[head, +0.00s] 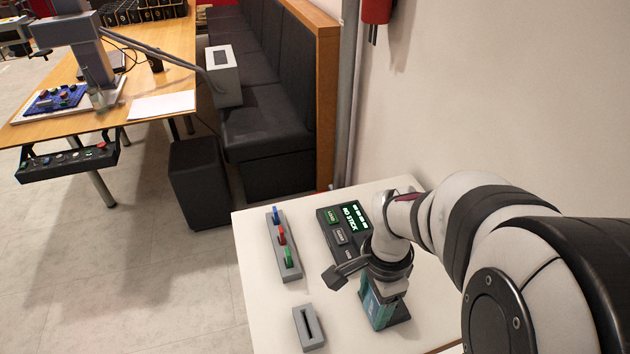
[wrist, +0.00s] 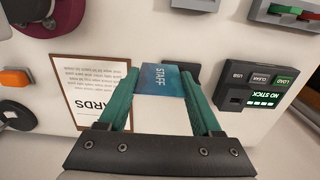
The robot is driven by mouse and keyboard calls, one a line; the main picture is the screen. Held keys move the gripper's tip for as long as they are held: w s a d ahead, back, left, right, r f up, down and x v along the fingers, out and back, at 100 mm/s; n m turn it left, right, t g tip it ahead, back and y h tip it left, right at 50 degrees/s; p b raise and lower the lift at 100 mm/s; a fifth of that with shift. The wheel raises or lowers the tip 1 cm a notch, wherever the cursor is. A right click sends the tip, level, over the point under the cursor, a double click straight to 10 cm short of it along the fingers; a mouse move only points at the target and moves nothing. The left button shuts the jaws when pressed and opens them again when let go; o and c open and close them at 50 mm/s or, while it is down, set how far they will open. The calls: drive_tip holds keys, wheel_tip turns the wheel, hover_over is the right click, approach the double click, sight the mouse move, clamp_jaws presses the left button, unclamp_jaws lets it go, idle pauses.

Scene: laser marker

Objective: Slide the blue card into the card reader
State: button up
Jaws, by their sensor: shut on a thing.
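The blue card (wrist: 163,80), marked STAFF with a white lower part, is between the teal fingers of my gripper (wrist: 160,90) in the wrist view. The fingers are shut on its two side edges. In the head view my gripper (head: 380,303) points down low over the white table, and the card cannot be made out there. A dark piece lies just behind the card, mostly hidden by it; I cannot tell whether it is a card holder or the reader. A grey block with a dark slot (head: 308,327) stands left of my gripper; I cannot tell if it is the card reader.
A black device reading NO STICK (head: 345,228) stands behind my gripper. A framed sheet (wrist: 95,90) ending in "ARDS" and an orange-topped item (wrist: 17,78) are left in the wrist view.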

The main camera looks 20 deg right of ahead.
drive_tip(key=w+d+f, duration=0.2)
drive_tip(key=w+d, duration=0.4)
drive_tip(key=d, duration=0.3)
drive_tip(key=shift+s+a+f, duration=0.1)
drive_tip(key=shift+s+f, duration=0.05)
drive_tip(key=shift+f, duration=2.7)
drive_tip(key=shift+f, duration=0.9)
drive_tip(key=o, duration=1.6)
drive_tip(key=shift+c, duration=0.2)
wheel_tip(320, 180, up, 22)
drive_tip(key=shift+f, duration=0.1)
